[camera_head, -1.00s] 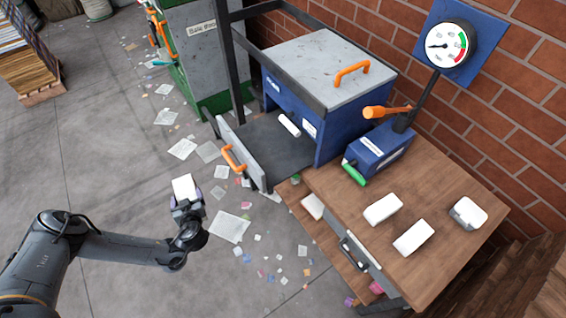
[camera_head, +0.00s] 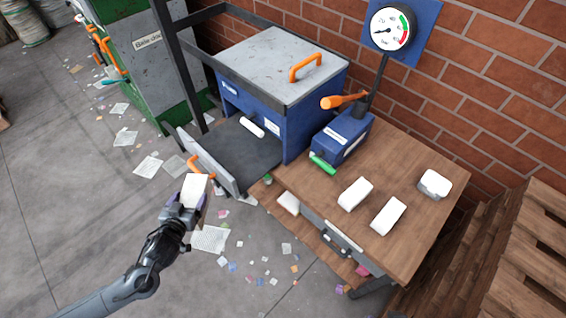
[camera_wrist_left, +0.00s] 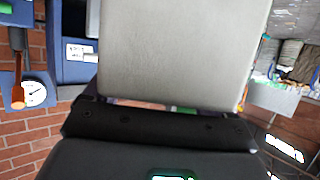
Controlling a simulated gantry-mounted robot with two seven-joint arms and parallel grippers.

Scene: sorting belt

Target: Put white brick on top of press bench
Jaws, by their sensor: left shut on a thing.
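My left gripper (camera_head: 187,208) is shut on a white brick (camera_head: 194,188), held upright above the floor, left of the bench and in front of the press's open door. In the left wrist view the held brick (camera_wrist_left: 180,50) looks grey and fills the upper middle. The press bench (camera_head: 315,190) is a wooden-topped table at right. Three white blocks lie on its top: one brick (camera_head: 355,194), a second brick (camera_head: 388,216) and a more rounded block (camera_head: 435,185). My right gripper is not in view.
A blue press box (camera_head: 268,110) has its grey door (camera_head: 212,163) open toward my gripper. A blue pump (camera_head: 343,138) with orange and green handles stands on the bench's back left. A gauge (camera_head: 390,28) rises behind. Another white block (camera_head: 288,202) sits below the top.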

